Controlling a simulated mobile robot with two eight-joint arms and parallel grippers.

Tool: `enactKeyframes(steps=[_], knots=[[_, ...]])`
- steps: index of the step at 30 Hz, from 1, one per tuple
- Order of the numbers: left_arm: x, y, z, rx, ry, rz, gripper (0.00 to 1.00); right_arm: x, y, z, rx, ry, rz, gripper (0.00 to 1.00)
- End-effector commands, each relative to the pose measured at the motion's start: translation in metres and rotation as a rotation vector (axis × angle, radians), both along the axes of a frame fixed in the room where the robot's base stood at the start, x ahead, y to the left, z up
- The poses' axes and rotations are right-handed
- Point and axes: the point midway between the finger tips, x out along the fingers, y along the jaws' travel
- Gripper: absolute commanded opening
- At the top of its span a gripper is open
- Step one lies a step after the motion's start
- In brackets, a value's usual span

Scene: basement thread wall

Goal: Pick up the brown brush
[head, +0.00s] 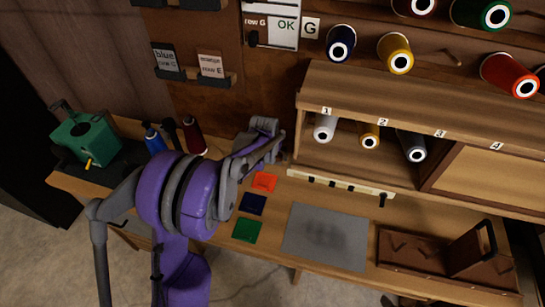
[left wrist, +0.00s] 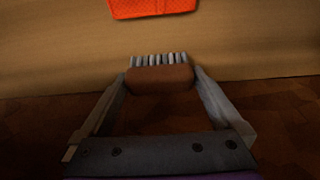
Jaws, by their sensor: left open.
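The brown brush (left wrist: 160,79) shows in the left wrist view, with a rounded brown back and a row of pale bristles pointing away from me. My left gripper (left wrist: 160,74) is open, with one finger on each side of the brush. Small gaps seem to remain, and I cannot tell whether either finger touches it. In the head view my left gripper (head: 268,138) is over the back of the wooden bench, left of the numbered cubbies. I cannot make out the brush there; the gripper and arm may hide it. My right gripper is not in view.
Orange (head: 264,182), navy (head: 253,203) and green (head: 247,229) squares and a grey mat (head: 326,236) lie on the bench. Thread cones, including a dark red one (head: 194,137), stand left of the gripper. A numbered shelf (head: 312,152) stands right. A green device (head: 84,137) sits far left.

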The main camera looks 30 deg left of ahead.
Motion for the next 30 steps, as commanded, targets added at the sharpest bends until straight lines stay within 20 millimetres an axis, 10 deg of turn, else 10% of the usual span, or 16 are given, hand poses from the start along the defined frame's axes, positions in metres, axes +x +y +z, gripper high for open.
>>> enactKeyframes(steps=[5, 17, 30], knots=[[0.0, 0.0, 0.0, 0.0, 0.0, 0.0, 1.0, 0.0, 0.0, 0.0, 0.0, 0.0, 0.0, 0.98], [0.0, 0.0, 0.0, 0.0, 0.0, 0.0, 0.3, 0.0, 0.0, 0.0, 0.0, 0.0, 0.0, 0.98], [0.0, 0.0, 0.038, 0.0, 0.0, 0.001, 0.29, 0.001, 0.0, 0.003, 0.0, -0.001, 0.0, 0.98]])
